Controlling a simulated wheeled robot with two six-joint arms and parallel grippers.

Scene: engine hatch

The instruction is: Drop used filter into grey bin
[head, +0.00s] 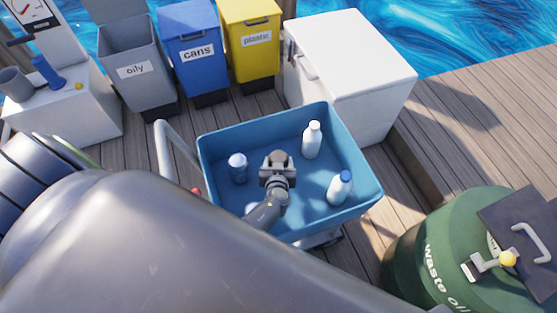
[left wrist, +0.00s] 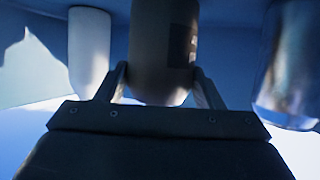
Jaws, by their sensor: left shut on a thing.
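My left gripper (head: 277,172) is over the blue cart tub, shut on a dark grey-brown cylinder, the used filter (head: 279,156). The left wrist view shows the fingers (left wrist: 165,88) on both sides of the filter (left wrist: 160,50), which has a darker patch on its side. In the head view the filter is small and partly covered by the gripper. The grey bin (head: 135,71), labelled "oily", stands at the upper left with its lid raised, well away from the gripper. My right gripper is not in view.
The blue tub (head: 357,203) holds a silver can (head: 238,168) and white bottles (head: 312,140). A blue "cans" bin (head: 192,75) and yellow "plastic" bin (head: 252,62) stand beside the grey bin. A white box (head: 350,60) and green waste oil drum (head: 420,265) are to the right.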

